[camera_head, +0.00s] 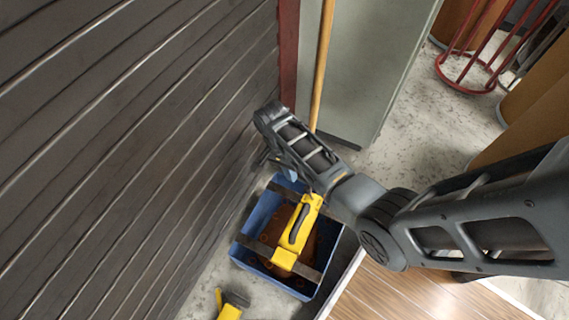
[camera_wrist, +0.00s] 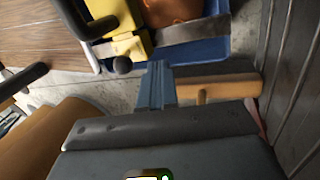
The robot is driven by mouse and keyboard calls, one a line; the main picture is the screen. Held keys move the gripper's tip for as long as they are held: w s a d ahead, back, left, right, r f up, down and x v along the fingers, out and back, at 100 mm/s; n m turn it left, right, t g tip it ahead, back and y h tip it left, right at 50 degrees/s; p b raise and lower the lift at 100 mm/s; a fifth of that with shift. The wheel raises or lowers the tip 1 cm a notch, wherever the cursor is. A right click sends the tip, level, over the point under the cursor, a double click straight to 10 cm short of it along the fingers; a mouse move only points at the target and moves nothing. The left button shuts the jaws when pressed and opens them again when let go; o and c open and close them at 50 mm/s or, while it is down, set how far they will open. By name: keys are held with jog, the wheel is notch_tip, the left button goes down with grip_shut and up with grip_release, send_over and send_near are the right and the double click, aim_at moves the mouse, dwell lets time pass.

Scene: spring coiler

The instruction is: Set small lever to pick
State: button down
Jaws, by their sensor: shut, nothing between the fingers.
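A yellow device (camera_head: 284,259) with a black grip lies across a blue crate in the head view. In the wrist view, part of its yellow body (camera_wrist: 131,46) shows at the upper left, with a small black ball-ended knob (camera_wrist: 122,64) that may be the small lever. No "pick" mark is legible, so its setting cannot be told. My gripper (camera_wrist: 157,66) is shut and empty, its blue-grey fingers just right of the knob in the wrist picture; contact cannot be told. In the head view my wrist hides most of the gripper, over the crate's far end.
The blue crate (camera_head: 323,275) holds brown pieces and stands beside a dark slatted wall (camera_head: 130,150). A wooden pole (camera_head: 323,60) leans by a grey-green panel (camera_head: 375,70). Another yellow item (camera_head: 230,312) lies at the bottom. A red round rack (camera_head: 468,87) stands upper right.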

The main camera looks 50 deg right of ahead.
aim_at(310, 192)
jog(key=shift+s+f, duration=0.15)
jog(key=shift+s, duration=1.25)
